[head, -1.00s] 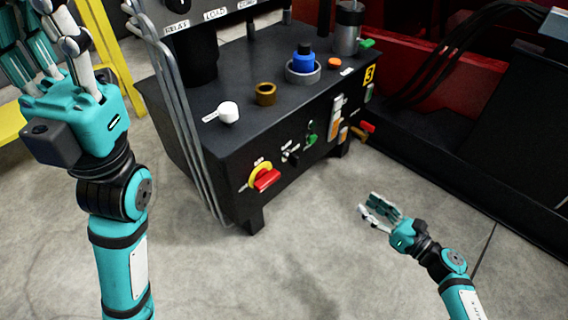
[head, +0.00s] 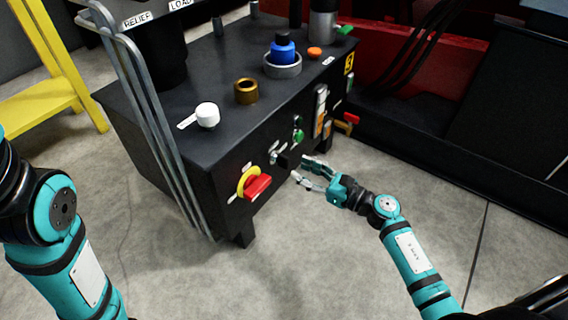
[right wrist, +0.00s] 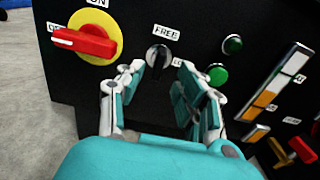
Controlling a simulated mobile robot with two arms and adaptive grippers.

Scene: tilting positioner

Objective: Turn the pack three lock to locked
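The lock is a black knob (right wrist: 158,59) on the dark front panel, with a FREE label above it and a partly hidden label starting "LO" to its right. Its pointer seems to face up toward FREE. My right gripper (head: 301,170) is at the panel. In the right wrist view its open fingers (right wrist: 161,74) stand to the left and right of the knob, with a gap visible between them; I cannot tell whether any finger touches the panel. My left gripper is out of view.
A red switch on a yellow disc (head: 257,186) sits left of the knob. A green button (right wrist: 217,74) is close at right, then gauges (right wrist: 272,93) and a red lever (right wrist: 301,149). A yellow plate reading 3 (head: 348,64) marks the cabinet (head: 170,128). Floor in front is clear.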

